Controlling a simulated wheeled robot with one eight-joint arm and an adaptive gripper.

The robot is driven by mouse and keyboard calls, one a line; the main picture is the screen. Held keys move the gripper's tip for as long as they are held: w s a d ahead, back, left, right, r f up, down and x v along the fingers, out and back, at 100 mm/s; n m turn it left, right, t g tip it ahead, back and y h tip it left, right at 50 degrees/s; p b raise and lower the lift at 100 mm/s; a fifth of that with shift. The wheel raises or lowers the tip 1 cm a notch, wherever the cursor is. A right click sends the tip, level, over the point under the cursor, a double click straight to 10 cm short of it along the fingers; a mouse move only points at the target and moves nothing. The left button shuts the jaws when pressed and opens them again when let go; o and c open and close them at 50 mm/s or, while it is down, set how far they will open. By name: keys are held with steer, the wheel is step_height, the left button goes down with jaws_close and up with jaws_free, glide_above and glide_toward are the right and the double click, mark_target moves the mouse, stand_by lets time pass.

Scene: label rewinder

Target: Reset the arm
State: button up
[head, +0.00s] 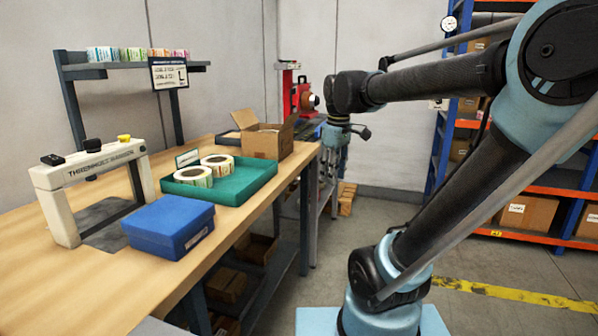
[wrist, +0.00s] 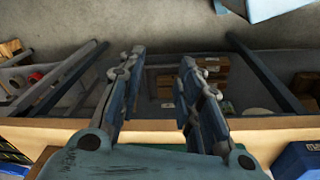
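My arm (head: 440,82) reaches out to the left in the head view, with its forearm nearly level. My gripper (head: 333,165) hangs down from its end, beyond the table's front edge in the picture. In the wrist view my gripper (wrist: 163,58) has its two fingers apart, with nothing between them. Below it lie the wooden table edge (wrist: 270,127) and the shelf space under it.
On the wooden table (head: 110,262) stand a blue box (head: 168,225), a green tray (head: 233,190) with two label rolls (head: 193,176), an open carton (head: 265,140) and a white frame (head: 60,205). A red machine (head: 300,95) stands behind. Shelving (head: 437,150) stands at right.

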steer(key=s+d+f+m, duration=0.4)
steer(key=s+f+m, duration=0.1)
steer(key=f, duration=0.3)
steer(key=s+d+f+m, duration=0.4)
steer(key=s+f+m, duration=0.1)
steer(key=s+f, duration=0.3)
steer(key=shift+s+d+f+t, duration=0.2)
steer(key=shift+d+f+t, duration=0.2)
steer(key=shift+f, duration=0.2)
steer(key=shift+w+f, duration=0.2)
steer(key=shift+w, duration=0.25)
